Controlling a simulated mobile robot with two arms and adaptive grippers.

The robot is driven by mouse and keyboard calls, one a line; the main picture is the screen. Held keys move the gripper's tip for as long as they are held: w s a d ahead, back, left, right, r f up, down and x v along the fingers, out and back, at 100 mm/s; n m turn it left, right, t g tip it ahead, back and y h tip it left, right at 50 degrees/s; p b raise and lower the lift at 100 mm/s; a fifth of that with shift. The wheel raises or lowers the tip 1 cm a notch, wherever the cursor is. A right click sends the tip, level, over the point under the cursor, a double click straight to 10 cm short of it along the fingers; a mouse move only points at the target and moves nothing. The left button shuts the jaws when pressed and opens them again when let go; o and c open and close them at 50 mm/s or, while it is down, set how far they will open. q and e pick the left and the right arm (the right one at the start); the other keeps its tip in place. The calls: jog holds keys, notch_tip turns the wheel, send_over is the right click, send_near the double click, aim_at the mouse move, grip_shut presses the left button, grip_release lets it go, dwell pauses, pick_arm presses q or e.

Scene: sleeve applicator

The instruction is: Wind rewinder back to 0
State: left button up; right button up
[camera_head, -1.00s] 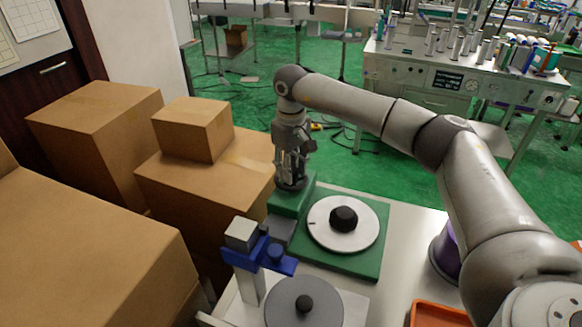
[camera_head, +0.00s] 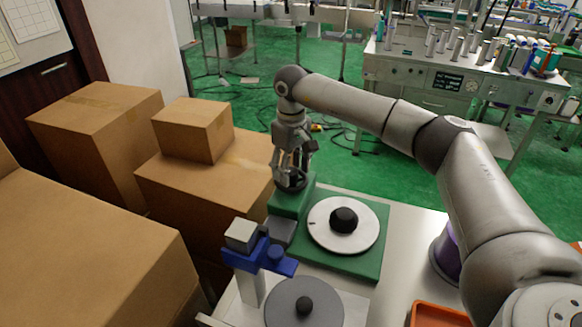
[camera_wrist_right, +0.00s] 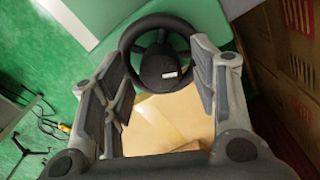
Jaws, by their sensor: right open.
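The rewinder has a green base (camera_head: 375,255) carrying a white disc (camera_head: 325,238) with a black knob (camera_head: 343,219). On its far left a black handwheel (camera_head: 291,184) sits on a green block (camera_head: 290,203). My right gripper (camera_head: 293,167) points down just above the handwheel, with its fingers spread. In the right wrist view the handwheel (camera_wrist_right: 160,73) lies between the open fingers (camera_wrist_right: 163,85), and a small white mark shows on its hub. Whether a finger touches the rim cannot be told. No scale reading is legible. My left gripper is out of view.
A blue-and-grey fixture (camera_head: 258,258) and a grey disc (camera_head: 303,306) stand in front of the rewinder. Cardboard boxes (camera_head: 205,190) crowd the left side. An orange tray (camera_head: 440,314) and a purple cylinder (camera_head: 446,255) are at the right.

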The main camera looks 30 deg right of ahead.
aim_at(291, 170)
jog(key=shift+r, duration=0.15)
notch_tip(291, 170, up, 12)
dwell(0.4)
jog(key=shift+f, duration=0.2)
